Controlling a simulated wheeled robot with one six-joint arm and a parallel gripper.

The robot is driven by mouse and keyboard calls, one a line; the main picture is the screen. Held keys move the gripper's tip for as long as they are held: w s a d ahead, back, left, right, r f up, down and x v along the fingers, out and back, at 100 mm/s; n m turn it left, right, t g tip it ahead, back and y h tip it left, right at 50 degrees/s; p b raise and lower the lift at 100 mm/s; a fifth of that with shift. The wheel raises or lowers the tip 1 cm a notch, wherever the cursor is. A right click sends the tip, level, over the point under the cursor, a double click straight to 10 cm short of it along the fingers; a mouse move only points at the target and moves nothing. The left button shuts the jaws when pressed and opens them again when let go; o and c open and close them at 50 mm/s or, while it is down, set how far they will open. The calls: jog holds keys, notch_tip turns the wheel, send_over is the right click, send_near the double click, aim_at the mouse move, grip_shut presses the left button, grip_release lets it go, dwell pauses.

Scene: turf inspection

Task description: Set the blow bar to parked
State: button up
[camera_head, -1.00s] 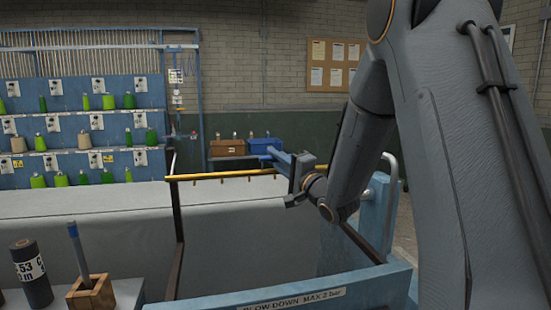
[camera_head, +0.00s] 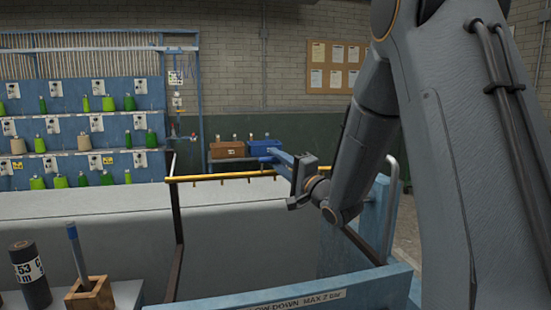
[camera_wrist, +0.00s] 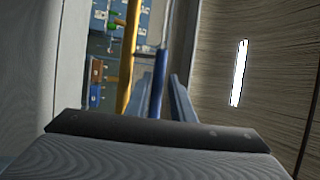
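The blow bar (camera_head: 222,177) is a thin yellow tube with small nozzles under it. It lies about level on dark side arms (camera_head: 178,235) above the grey turf bench. In the wrist view the yellow tube (camera_wrist: 128,60) runs up the picture, left of the fingers. My gripper (camera_head: 278,157) is at the right part of the bar, with its blue fingers pointing away to the left. In the wrist view my gripper (camera_wrist: 162,100) shows pale blue fingers with a darker blue rod-like thing (camera_wrist: 159,75) between them. Whether they touch it is unclear.
A blue panel (camera_head: 375,290) labelled blow-down, max 2 bar, stands in front. A dark cylinder (camera_head: 30,275) and a wooden block (camera_head: 90,296) with a blue-handled tool stand lower left. Brown (camera_head: 226,149) and blue (camera_head: 263,147) boxes and yarn shelves are behind.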

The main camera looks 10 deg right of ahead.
jog(key=b+v, duration=0.2)
jog(key=v, duration=0.5)
jog(key=shift+r, duration=0.1)
jog(key=s+d+f+n+g+h, duration=0.15)
jog(key=f+g+h, duration=0.25)
jog(key=f, duration=0.5)
jog(key=s+f+n+g+h, duration=0.3)
jog(key=f+h, duration=0.1)
jog(key=f, duration=0.4)
jog(key=s+f+n+g, duration=0.1)
jog(key=s+f+g, duration=0.1)
jog(key=s, duration=0.1)
jog(key=s+f+n+g, duration=0.1)
jog(key=s+f, duration=0.2)
jog(key=s+a+f+n+g, duration=0.1)
jog(key=s+f+g, duration=0.1)
jog(key=s+f, duration=0.1)
jog(key=shift+s+n+g+b, duration=0.3)
jog(key=shift+s+n, duration=0.05)
jog(key=shift+s, duration=0.15)
jog(key=s+a+f+n+g, duration=0.3)
jog(key=s+n+g, duration=0.1)
jog(key=s, duration=0.8)
jog(key=shift+f+g, duration=0.2)
jog(key=shift+g, duration=0.3)
jog(key=shift+a, duration=0.1)
